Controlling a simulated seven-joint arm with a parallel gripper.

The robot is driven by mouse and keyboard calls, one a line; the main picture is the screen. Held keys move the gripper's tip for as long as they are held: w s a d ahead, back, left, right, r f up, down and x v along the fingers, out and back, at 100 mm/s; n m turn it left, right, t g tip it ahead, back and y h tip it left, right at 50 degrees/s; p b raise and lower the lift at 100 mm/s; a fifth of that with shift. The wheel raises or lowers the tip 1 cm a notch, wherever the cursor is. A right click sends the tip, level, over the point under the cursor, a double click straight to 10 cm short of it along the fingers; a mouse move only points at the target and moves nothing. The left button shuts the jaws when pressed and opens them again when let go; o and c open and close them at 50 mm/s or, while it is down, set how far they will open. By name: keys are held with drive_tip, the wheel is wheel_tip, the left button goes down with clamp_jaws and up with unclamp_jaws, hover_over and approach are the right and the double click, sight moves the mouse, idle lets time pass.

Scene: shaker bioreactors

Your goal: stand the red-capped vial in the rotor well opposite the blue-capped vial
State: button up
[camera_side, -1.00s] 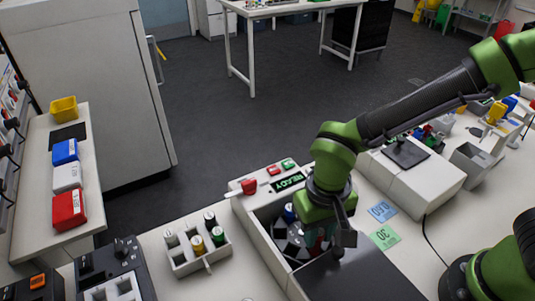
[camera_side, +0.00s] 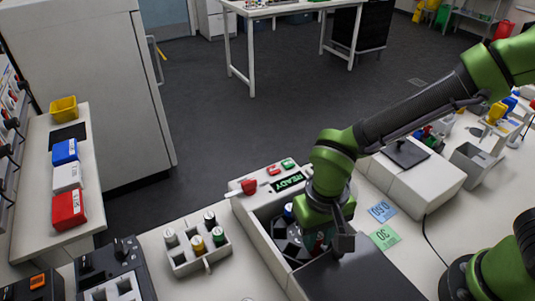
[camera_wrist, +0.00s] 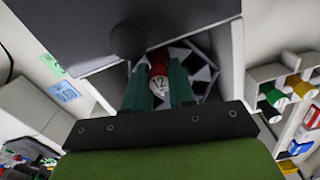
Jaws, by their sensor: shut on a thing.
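My gripper (camera_wrist: 158,88) is shut on the red-capped vial (camera_wrist: 158,62), whose top bears the label 12. In the side view my gripper (camera_side: 322,238) is down over the open centrifuge chamber and mostly hides the vial. The dark rotor (camera_side: 290,246) sits in the chamber; part of it, with pale and dark patches, shows beside the fingers in the wrist view (camera_wrist: 205,68). The blue-capped vial (camera_side: 288,211) stands at the rotor's far side, left of my gripper. I cannot tell whether the red-capped vial is inside a well.
The centrifuge's dark lid (camera_side: 355,275) lies to the right of the chamber. Its panel display (camera_side: 289,182) reads READY. A white rack (camera_side: 190,258) with several capped vials stands at the left. Blue and green cards (camera_side: 383,236) lie on the bench to the right.

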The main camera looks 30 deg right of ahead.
drive_tip(key=shift+f, duration=0.65)
drive_tip(key=o, duration=0.9)
drive_tip(key=shift+r, duration=3.45)
